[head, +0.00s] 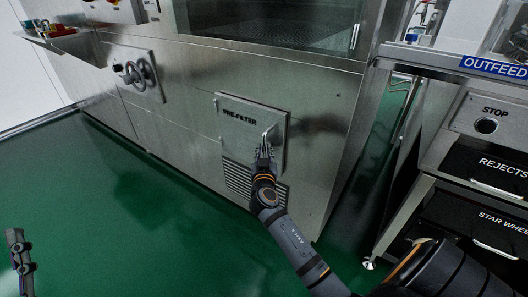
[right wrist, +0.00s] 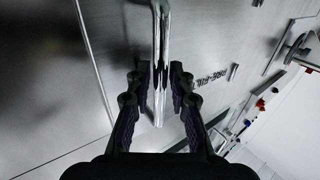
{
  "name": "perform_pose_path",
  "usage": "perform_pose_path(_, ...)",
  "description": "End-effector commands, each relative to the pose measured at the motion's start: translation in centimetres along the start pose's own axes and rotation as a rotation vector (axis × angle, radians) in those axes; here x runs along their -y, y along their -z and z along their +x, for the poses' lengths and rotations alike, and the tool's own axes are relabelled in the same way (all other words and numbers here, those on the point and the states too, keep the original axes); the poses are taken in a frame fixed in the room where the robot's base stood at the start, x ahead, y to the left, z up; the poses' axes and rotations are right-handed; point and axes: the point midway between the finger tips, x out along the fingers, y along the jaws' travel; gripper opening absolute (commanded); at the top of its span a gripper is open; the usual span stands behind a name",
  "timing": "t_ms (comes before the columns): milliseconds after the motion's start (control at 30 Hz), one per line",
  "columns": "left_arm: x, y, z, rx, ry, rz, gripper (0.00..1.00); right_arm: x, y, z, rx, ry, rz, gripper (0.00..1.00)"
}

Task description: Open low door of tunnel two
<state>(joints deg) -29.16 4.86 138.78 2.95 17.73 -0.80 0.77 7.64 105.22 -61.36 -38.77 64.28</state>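A low square metal door (head: 238,125) marked PRE-FILTER is set in the steel machine front in the head view. It looks closed, lying along the front. Its bright bent-bar handle (head: 269,131) is near its right edge. My right gripper (head: 264,152) is at this handle and hides its lower part. In the right wrist view the handle bar (right wrist: 160,50) runs between the two fingers of the right gripper (right wrist: 160,80), which are drawn in close on both sides of it. My left gripper (head: 20,250) shows only partly at the lower left edge, away from the machine.
Louvred vents (head: 238,182) lie below the door. A handwheel (head: 141,73) on a plate is to the left. At right stands an outfeed unit (head: 432,60) with a STOP button and drawers (head: 490,188). The green floor (head: 120,220) is clear at left.

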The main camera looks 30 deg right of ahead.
Motion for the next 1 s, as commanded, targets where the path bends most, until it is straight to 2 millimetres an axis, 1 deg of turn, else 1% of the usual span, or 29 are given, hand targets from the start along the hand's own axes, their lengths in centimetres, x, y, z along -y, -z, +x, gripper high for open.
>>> perform_pose_path(33, 0.0, 0.0, 0.0, 0.000, 0.000, 0.000, 0.40, 0.0, 0.0, 0.0, 0.000, 0.000, 0.000, 0.21)
perform_pose_path(67, 0.0, 0.0, 0.0, 0.000, 0.000, 0.000, 0.40, 0.0, 0.0, 0.0, 0.000, 0.000, 0.000, 0.18)
perform_pose_path(200, 0.0, 0.0, 0.0, 0.001, 0.000, 0.000, 0.40, 0.0, 0.0, 0.0, 0.000, 0.000, 0.000, 0.00)
perform_pose_path(633, 0.0, -0.1, 0.0, 0.002, 0.000, 0.000, 0.40, 0.0, 0.0, -0.1, 0.001, -0.001, 0.000, 0.00)
perform_pose_path(767, 0.0, 0.3, -0.1, -0.019, 0.000, 0.002, 0.40, 0.0, -0.1, -0.1, 0.001, -0.005, 0.000, 0.00)
perform_pose_path(867, -0.1, 2.7, 0.3, -0.116, -0.005, 0.009, 0.40, -0.1, -0.2, -0.1, 0.002, -0.014, 0.000, 0.00)
perform_pose_path(967, -0.2, 5.1, 0.3, -0.224, -0.010, 0.016, 0.40, -0.1, -0.3, -0.1, 0.003, -0.028, 0.002, 0.00)
perform_pose_path(1000, -0.3, 6.3, 0.2, -0.278, -0.012, 0.019, 0.40, -0.1, -0.3, -0.2, 0.003, -0.034, 0.002, 0.00)
